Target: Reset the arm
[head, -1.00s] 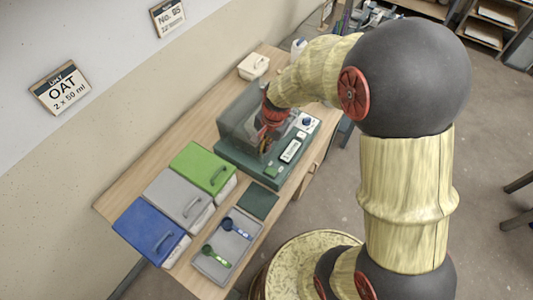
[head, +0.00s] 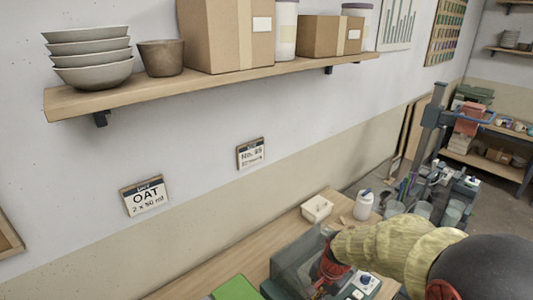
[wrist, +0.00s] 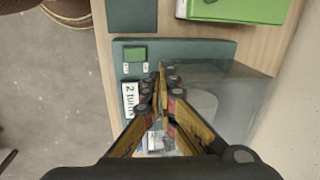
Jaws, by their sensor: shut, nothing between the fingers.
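My gripper (wrist: 161,72) is shut and empty in the wrist view, its long yellow fingers meeting at the tips. It is over the dark green base (wrist: 215,47) of a bench device, beside the device's clear cover (wrist: 232,95). In the head view the arm reaches down to this device at the bottom, where the clear cover (head: 290,262) shows beside my red wrist part. The fingertips are hidden in the head view. Whether the fingers touch the device, I cannot tell.
A green-lidded bin (wrist: 240,10) and a dark green mat (wrist: 132,14) lie beside the device. A white tub (head: 317,208) and a white bottle (head: 363,205) stand behind it. A wall shelf (head: 200,83) holds bowls and boxes. An OAT sign (head: 146,196) hangs below.

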